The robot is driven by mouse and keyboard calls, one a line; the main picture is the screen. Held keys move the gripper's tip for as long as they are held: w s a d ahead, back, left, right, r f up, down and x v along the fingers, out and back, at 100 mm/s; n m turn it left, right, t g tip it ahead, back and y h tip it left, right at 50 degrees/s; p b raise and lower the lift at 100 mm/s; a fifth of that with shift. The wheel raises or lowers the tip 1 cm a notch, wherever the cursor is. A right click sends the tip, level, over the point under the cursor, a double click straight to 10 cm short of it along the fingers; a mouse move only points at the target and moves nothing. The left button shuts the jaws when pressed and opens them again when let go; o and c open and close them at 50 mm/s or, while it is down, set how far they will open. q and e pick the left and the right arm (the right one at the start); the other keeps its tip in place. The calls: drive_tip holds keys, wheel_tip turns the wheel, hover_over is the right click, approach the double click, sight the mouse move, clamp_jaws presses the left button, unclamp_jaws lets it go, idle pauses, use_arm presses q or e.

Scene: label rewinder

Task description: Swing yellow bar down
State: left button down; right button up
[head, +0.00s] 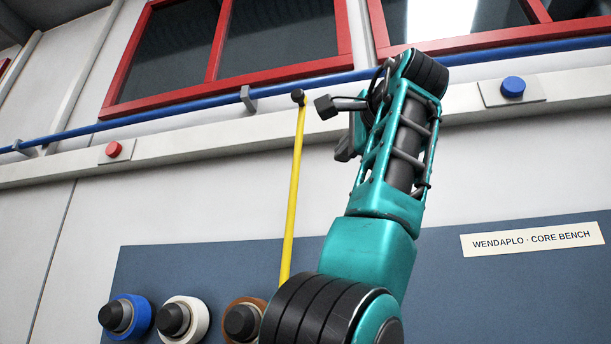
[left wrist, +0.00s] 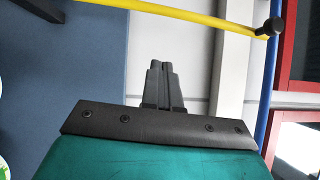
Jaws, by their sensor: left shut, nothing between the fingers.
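The yellow bar (head: 293,190) runs nearly upright in front of the wall in the head view. Its black-capped end (head: 298,97) is at the top, just below the blue pipe; its lower part is hidden behind my arm. My left gripper (head: 344,150) is to the right of the bar, below the level of the cap, and apart from it. In the left wrist view the gripper (left wrist: 163,64) is shut and empty. The bar (left wrist: 170,13) crosses beyond its fingertips, with the black cap (left wrist: 271,26) at the right. My right gripper is not in view.
A blue pipe (head: 190,111) runs along the wall above a pale ledge (head: 205,142) with a red button (head: 113,149) and a blue button (head: 513,86). Red-framed windows are above. A blue-grey panel (head: 190,272) below carries blue, white and brown rolls. Bare wall lies left of the bar.

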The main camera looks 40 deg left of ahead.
use_arm(q)
drive_tip(key=s+a+p+x, duration=0.1)
drive_tip(key=s+p+x, duration=0.1)
drive_tip(key=x, duration=1.1)
drive_tip(key=shift+s, duration=0.2)
drive_tip(key=shift+a, duration=0.15)
